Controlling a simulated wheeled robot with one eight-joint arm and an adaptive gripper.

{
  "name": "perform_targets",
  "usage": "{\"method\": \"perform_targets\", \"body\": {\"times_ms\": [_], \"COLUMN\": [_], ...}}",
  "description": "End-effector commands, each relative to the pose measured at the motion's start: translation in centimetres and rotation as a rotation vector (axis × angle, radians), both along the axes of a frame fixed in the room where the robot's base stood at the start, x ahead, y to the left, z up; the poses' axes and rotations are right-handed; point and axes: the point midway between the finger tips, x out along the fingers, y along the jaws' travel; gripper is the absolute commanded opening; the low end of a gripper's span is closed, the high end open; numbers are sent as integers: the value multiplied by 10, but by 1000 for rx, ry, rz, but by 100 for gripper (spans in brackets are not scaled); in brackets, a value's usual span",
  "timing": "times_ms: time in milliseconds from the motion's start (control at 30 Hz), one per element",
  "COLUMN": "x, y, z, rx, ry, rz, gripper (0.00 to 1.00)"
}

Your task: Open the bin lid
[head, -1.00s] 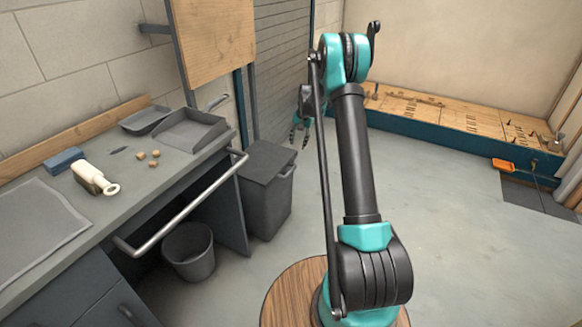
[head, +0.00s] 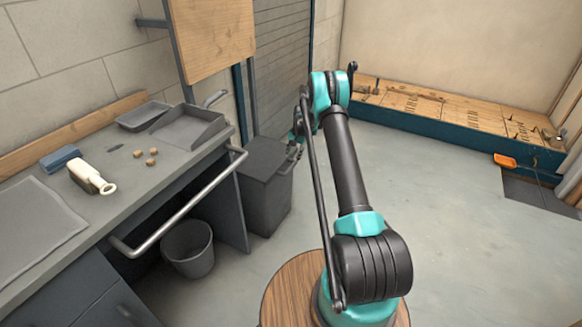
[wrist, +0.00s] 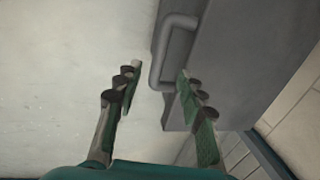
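The grey bin (head: 264,200) stands on the floor past the end of the workbench. Its flat lid (head: 262,157) looks closed. A U-shaped handle (wrist: 159,50) sticks out from the bin's side in the wrist view. My gripper (head: 293,148) is at the bin's right side by the handle, partly hidden behind my arm. In the wrist view my gripper (wrist: 159,70) is open and empty. The handle's outer bar appears between the two fingertips, nearer the right one. I cannot tell whether a finger touches it.
The workbench (head: 140,185) on the left has a rail (head: 185,208) along its front. It carries a dustpan, a tray and small blocks. An open bucket (head: 188,250) stands below it. A low wooden-topped platform (head: 440,115) runs along the back.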

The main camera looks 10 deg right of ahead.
Motion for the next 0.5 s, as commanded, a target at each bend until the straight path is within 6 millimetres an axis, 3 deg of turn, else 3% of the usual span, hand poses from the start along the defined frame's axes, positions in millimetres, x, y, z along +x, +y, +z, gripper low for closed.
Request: {"method": "perform_targets", "body": {"times_ms": [200,500], "x": [5,8], "y": [6,11], "z": [-42,-72], "rx": [0,0], "ry": [0,0], "rz": [0,1], "gripper": [39,39]}}
